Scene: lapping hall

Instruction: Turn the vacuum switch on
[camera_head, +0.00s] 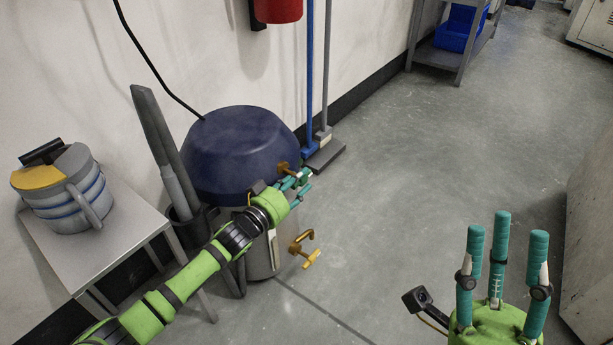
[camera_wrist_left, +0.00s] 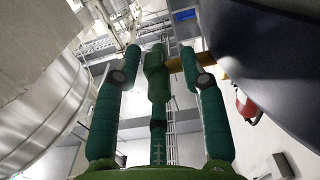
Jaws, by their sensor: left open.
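The vacuum has a dark blue domed lid (camera_head: 238,150) on a pale metal drum (camera_head: 262,258), standing by the wall. Brass-coloured fittings (camera_head: 304,246) stick out from the drum, and another (camera_head: 284,167) sits at the lid's edge. I cannot make out the switch. My left gripper (camera_head: 297,182) is at the right side of the vacuum, just below the lid's edge. In the left wrist view its teal fingers (camera_wrist_left: 155,68) are spread and empty, with the dark lid (camera_wrist_left: 270,60) close on the right. My right gripper (camera_head: 505,235) is open and empty at lower right.
A small grey table (camera_head: 100,250) with a striped jug (camera_head: 70,190) stands left of the vacuum. Grey tubes (camera_head: 165,150) stand between them. Two poles with floor heads (camera_head: 325,153) lean behind it. The floor (camera_head: 420,200) to the right is clear.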

